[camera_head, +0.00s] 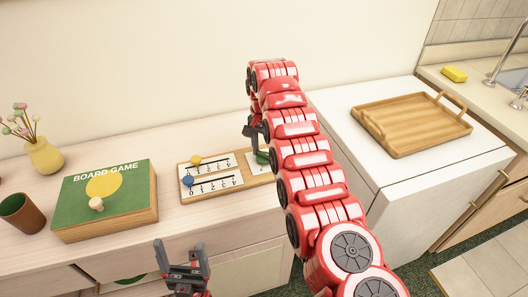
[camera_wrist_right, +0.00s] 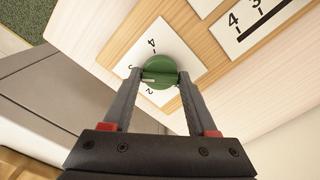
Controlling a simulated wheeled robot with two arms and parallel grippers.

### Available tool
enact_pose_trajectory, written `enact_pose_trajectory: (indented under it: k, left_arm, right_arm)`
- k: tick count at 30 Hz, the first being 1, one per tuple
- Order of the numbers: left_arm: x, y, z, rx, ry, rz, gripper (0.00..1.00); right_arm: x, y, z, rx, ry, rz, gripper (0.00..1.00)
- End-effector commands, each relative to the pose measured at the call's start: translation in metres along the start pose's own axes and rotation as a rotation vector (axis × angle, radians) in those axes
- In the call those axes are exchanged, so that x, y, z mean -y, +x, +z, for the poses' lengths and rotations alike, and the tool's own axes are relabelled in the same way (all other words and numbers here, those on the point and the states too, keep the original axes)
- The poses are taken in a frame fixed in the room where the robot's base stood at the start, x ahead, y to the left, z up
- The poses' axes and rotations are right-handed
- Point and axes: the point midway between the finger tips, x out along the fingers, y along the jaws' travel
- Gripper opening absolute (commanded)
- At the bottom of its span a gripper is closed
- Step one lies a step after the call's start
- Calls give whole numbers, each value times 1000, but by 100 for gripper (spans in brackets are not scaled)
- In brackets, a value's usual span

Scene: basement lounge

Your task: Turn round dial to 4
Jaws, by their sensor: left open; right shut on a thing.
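The round green dial (camera_wrist_right: 159,68) sits on a white numbered card (camera_wrist_right: 178,108) on a wooden board (camera_head: 226,196). In the right wrist view, 4, 2 and a partly covered mark between them show on the card. A pale line on the dial points to the lower left, roughly between that mark and 2. My right gripper (camera_wrist_right: 159,77) is shut on the dial, one finger on each side. My left gripper (camera_head: 180,257) is open and empty in front of the cabinet.
Two slider scales with a yellow knob (camera_head: 195,160) and a blue knob (camera_head: 188,181) lie left of the dial. A board game box (camera_head: 130,212), brown cup (camera_head: 20,214) and yellow vase (camera_head: 44,156) stand further left. A wooden tray (camera_head: 413,124) rests on the white unit at right.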

Motion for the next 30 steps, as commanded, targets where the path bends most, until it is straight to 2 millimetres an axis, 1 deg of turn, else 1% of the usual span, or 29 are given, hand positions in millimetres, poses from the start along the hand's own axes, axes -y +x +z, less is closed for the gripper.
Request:
enact_pose_trajectory:
  k: [8, 30]
  left_arm:
    - [0, 2, 0, 0, 0, 0, 84]
    - [1, 17, -3, 0, 0, 0, 84]
  right_arm:
    - [0, -1, 0, -1, 259, -1, 3]
    - [0, -1, 0, 0, 946, -2, 2]
